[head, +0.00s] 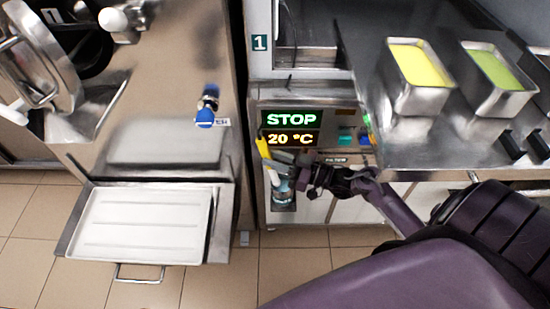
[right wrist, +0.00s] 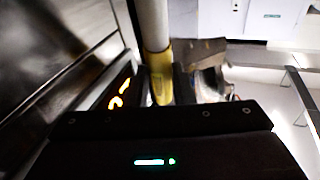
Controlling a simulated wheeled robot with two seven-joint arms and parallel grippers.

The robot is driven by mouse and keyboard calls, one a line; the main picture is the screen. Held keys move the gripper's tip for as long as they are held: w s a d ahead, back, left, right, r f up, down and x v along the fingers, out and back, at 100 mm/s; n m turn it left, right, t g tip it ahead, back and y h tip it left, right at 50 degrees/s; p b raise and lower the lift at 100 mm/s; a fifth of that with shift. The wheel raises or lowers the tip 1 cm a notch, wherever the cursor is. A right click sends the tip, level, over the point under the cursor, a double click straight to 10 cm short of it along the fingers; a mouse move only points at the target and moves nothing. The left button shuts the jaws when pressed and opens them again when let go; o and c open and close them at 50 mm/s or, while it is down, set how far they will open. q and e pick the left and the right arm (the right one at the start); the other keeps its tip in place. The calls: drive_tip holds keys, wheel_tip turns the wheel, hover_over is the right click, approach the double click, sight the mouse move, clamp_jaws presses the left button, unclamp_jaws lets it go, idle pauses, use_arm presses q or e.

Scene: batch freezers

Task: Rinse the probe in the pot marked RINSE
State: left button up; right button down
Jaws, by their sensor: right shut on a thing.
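The probe has a yellow handle (head: 263,147) and a pale stem (head: 273,176). My right gripper (head: 285,164) is shut on the probe in front of the freezer's display. The stem slants down toward a small pot (head: 283,196) with bluish contents. I cannot tell whether the tip is inside the pot or only above it, and no RINSE marking can be read. In the right wrist view the probe's yellow part (right wrist: 161,88) is at the gripper, with the pale stem (right wrist: 154,25) running upward in the picture. My left gripper is not in view.
The display (head: 291,129) reads STOP and 20 °C. Steel pans of yellow (head: 414,97) and green (head: 497,97) mix stand on the counter at right. A blue-knobbed tap (head: 206,108) and a pale tray (head: 147,222) are at left. Tiled floor is clear below.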

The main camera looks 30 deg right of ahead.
sight(265, 145)
drive_tip(key=shift+r+p, duration=2.1)
drive_tip(key=shift+r, duration=0.3)
